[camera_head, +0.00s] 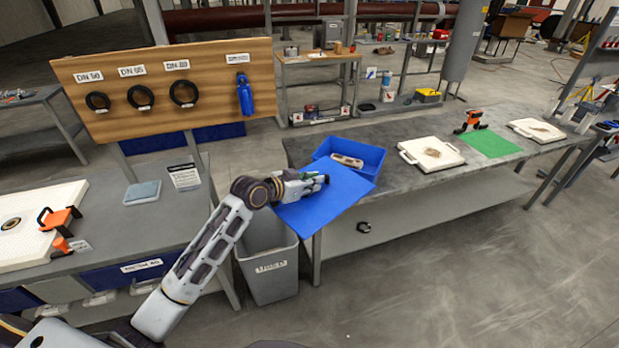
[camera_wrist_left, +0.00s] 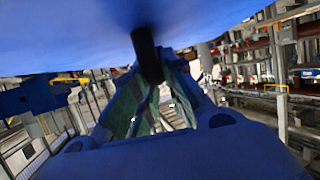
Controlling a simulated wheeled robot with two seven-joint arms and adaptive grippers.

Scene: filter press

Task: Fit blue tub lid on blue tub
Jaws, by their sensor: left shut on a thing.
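The blue tub (camera_head: 366,160) stands on the left end of the long grey bench, with a tan and white item (camera_head: 347,160) inside it. The flat blue tub lid (camera_head: 332,195) is tilted in front of the tub and overhangs the bench's left corner. My left gripper (camera_head: 322,180) is shut on the lid's dark handle, which shows in the left wrist view (camera_wrist_left: 147,54). The lid's blue surface (camera_wrist_left: 70,28) fills the top of that view. The lid hides part of the tub's near side; I cannot tell whether they touch. My right gripper is not in view.
A grey bin (camera_head: 270,270) stands on the floor below the lid. White trays (camera_head: 432,153), a green mat (camera_head: 490,143) and an orange-black clamp (camera_head: 472,119) lie farther right on the bench (camera_head: 400,190). A wooden board (camera_head: 165,85) with black rings stands at the left.

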